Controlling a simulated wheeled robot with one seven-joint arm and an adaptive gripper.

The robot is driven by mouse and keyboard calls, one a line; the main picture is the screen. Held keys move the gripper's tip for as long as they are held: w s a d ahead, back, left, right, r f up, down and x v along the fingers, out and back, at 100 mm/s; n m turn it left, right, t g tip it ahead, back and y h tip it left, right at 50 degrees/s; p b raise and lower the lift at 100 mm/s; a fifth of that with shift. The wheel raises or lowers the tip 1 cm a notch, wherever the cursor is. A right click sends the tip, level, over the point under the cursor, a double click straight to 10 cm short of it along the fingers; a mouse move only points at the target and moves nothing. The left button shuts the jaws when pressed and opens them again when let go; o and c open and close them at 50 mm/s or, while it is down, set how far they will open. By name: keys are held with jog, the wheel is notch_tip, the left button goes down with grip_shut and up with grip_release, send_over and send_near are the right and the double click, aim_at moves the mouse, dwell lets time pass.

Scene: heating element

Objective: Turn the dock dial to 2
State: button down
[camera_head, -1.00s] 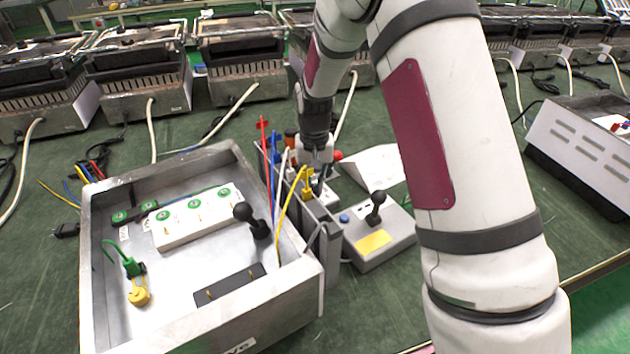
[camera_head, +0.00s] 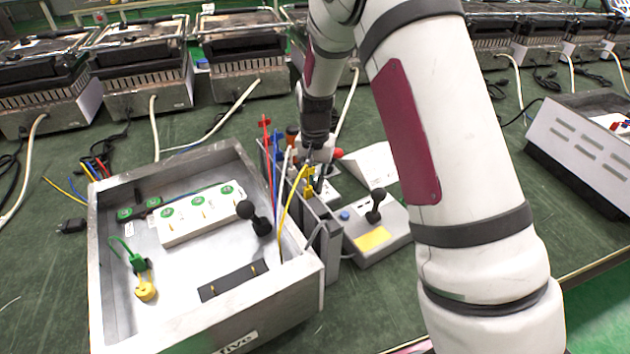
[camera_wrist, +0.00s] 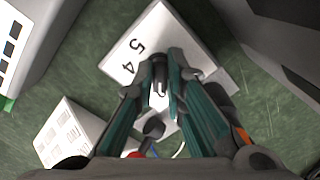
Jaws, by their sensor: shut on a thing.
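In the wrist view, a white dock (camera_wrist: 190,30) with the black numbers 5 and 4 on its face lies under my gripper (camera_wrist: 161,72). The fingers are shut on a small grey dial (camera_wrist: 159,88) on this face. The fingers cover much of the dial, and I see no 2, so I cannot tell its setting. In the head view, my gripper (camera_head: 320,150) is low behind the metal tray's right side, beside a white sloped box (camera_head: 372,163). The dial is not visible there.
An open metal tray (camera_head: 105,270) with a white socket strip (camera_head: 190,228) stands at left. Coloured probes stand close to my gripper's left. A grey joystick box (camera_head: 395,215) is in front. In the wrist view, a white box (camera_wrist: 68,130) is at lower left.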

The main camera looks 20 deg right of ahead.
aim_at(315, 185)
jog(key=c, duration=1.6)
grip_release()
jog(key=shift+c, duration=0.2)
notch_tip(315, 185, up, 12)
